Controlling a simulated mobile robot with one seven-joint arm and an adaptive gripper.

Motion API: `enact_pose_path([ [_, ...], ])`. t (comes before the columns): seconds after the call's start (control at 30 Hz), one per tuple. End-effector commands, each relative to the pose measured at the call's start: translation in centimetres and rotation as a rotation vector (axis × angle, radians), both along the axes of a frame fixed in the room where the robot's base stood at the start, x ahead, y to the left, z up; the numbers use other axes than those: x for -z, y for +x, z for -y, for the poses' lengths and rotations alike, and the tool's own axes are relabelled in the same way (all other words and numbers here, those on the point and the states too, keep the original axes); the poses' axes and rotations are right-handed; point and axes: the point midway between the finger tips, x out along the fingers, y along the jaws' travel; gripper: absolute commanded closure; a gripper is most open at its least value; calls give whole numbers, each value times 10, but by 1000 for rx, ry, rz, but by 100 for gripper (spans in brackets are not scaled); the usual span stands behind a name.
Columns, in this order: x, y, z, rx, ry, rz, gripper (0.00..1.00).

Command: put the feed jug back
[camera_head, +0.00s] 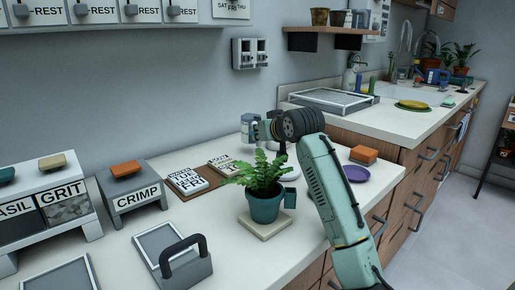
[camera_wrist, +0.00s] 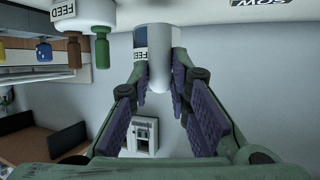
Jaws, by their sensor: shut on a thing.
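The feed jug (camera_wrist: 153,40) is a pale grey-white cylinder with a dark-edged FEED label, seen between my fingers in the wrist view. My gripper (camera_wrist: 160,82) is shut on it, with a purple-padded finger on each side. In the head view the grey jug (camera_head: 247,126) is at the left end of my gripper (camera_head: 260,130), above the counter's back part and behind the potted plant. The jug's base and any gap below it are hard to make out.
A green potted plant (camera_head: 265,205) stands on a pale square tile (camera_head: 266,226), close to my arm. A purple saucer (camera_head: 356,173) and an orange sponge (camera_head: 363,154) lie right of my arm. A CRIMP box (camera_head: 133,195) stands left. Another FEED-labelled container (camera_wrist: 64,12) shows in the wrist view.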

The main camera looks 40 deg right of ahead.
Motion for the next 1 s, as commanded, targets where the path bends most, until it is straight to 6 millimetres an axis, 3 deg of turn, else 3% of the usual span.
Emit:
enact_pose_path([
  [0.33, 38, 0, 0, -1, 0, 0, 100],
  [0.73, 45, 0, -1, -3, 1, 1, 100],
  [0.77, 44, 0, -1, -2, 0, 0, 80],
  [1.0, 44, 0, -1, -2, 0, 0, 64],
])
